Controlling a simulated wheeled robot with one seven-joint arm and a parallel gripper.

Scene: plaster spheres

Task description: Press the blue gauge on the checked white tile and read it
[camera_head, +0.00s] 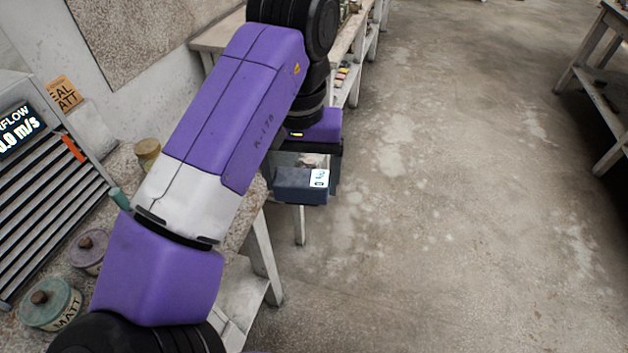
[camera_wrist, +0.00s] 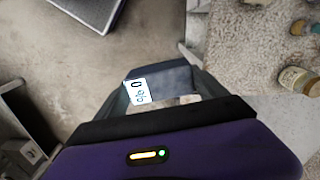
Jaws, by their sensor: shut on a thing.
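My gripper (camera_head: 303,165) is at the end of my outstretched arm, past the bench edge and above the floor. It is shut on the blue gauge (camera_head: 296,188), a dark blue box with a small white display whose reading is too small here. In the wrist view the gauge (camera_wrist: 172,79) sits between the fingers. Its white display faces the camera, turned sideways, with a dark 0 and a blue mark like a percent sign. Part of the gauge is hidden by the gripper. I cannot make out a checked white tile in either view.
A slatted unit (camera_head: 60,190) with a lit display reading m/s stands left on the bench. Lidded jars (camera_head: 50,303) stand before it. Another bench (camera_head: 345,50) is at the back and a table (camera_head: 605,60) at right. The floor (camera_head: 440,200) between is clear.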

